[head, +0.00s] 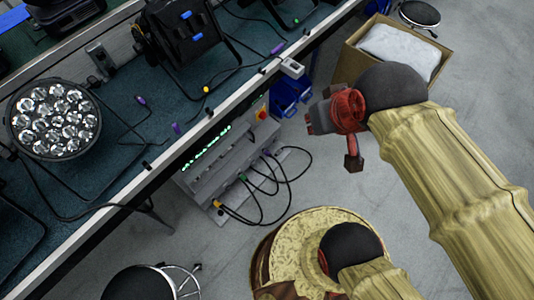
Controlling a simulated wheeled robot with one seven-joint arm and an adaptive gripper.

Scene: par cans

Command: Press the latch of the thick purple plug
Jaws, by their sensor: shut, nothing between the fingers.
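Several small purple plugs show. One (175,127) lies near the front edge of the dark table mat, and another (278,48) sits farther up the same edge. A third, slimmer one (140,100) lies beside the round lamp. A purple end (267,153) also shows at the grey power box. I cannot tell for certain which is the thick one, and their latches are too small to make out. My gripper (353,163) is shut and empty. It hangs in the air right of the table and the power box, apart from all the plugs.
A round par can (54,120) and a black lamp (187,35) stand on the table (110,160). The grey power box (230,160) with looping cables stands beside the table. An open carton (437,50), blue crates (288,92) and a black stool (140,284) stand around on the floor.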

